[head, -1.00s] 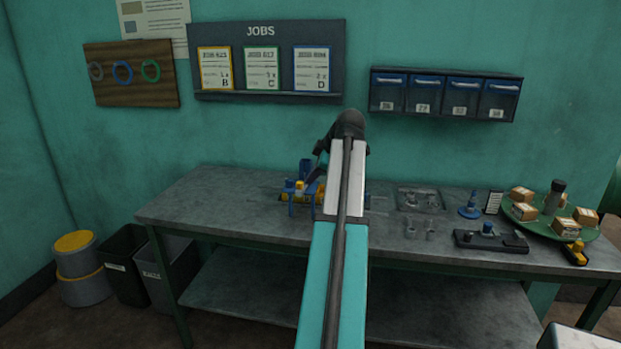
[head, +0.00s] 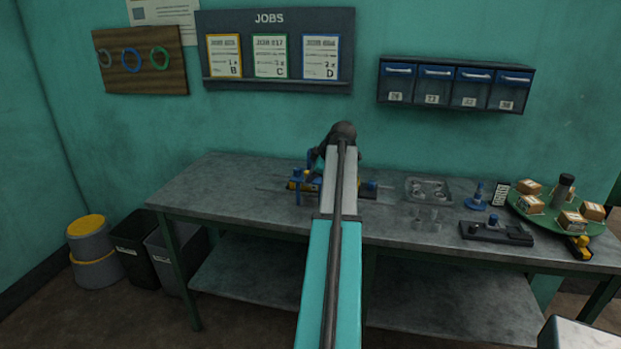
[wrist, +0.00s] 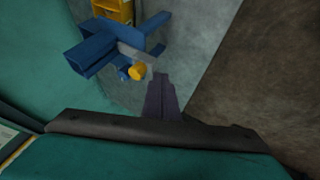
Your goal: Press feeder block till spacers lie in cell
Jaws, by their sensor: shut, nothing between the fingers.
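A blue and yellow fixture (head: 298,184) stands on the workbench, partly hidden behind my arm in the head view. In the wrist view it shows as a blue bracket (wrist: 92,52) with a yellow block (wrist: 113,10) and a yellow round knob (wrist: 137,71). I cannot tell which part is the feeder block. My gripper (wrist: 161,78) is shut and empty, its dark tips just beside the yellow knob with a small apparent gap; contact cannot be told. In the head view my arm hides the gripper. I cannot make out spacers or the cell.
The grey workbench (head: 240,205) has a clear left part. Right of my arm are a clear tray (head: 428,190), a blue stand (head: 477,197), a black fixture (head: 496,233) and a green turntable (head: 545,222) with boxes.

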